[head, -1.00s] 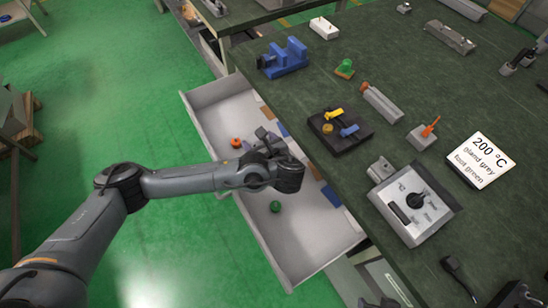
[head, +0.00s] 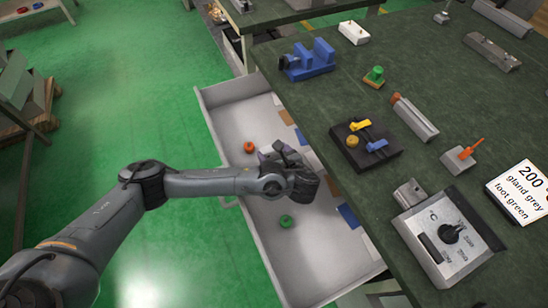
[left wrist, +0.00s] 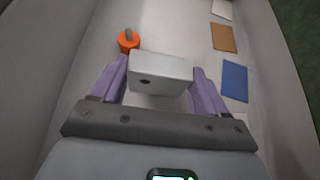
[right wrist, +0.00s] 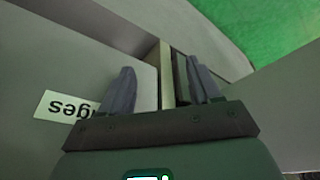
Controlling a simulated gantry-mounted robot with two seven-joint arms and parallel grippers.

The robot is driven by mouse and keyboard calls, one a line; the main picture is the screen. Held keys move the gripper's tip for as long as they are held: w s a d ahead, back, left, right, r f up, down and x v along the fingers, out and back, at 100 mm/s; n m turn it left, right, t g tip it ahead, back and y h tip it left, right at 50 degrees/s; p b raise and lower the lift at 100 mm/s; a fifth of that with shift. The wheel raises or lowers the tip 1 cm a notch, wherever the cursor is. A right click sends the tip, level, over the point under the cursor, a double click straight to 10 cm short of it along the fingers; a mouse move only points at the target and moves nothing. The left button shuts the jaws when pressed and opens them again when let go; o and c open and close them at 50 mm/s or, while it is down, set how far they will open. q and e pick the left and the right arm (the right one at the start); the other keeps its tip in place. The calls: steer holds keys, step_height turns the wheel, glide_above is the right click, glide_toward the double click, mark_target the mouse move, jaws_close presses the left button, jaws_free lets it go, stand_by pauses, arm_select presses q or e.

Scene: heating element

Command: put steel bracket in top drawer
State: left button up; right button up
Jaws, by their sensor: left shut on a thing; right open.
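The steel bracket (left wrist: 160,72) is a pale grey block with a dark hole, held between the purple fingers of my left gripper (left wrist: 158,82). In the head view my left gripper (head: 283,155) is over the open drawer (head: 232,108), and the bracket cannot be made out there. I cannot tell whether the bracket touches the drawer floor. My right gripper (right wrist: 160,72) is open, with its fingers on either side of an upright panel edge (right wrist: 167,85) beside a labelled grey front (right wrist: 65,106).
The drawer holds an orange ring-shaped part (head: 250,147) and a green one (head: 286,221), with coloured cards along its bench side. The dark green workbench (head: 440,90) carries a blue vise (head: 308,62), a black fixture (head: 364,150) and a grey control box (head: 447,240). Green floor lies left.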

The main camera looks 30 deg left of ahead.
arm_select(q)
steer(key=shift+f, duration=0.95)
steer(key=o, duration=1.2)
steer(key=shift+f, duration=0.15)
steer(key=shift+o, duration=0.2)
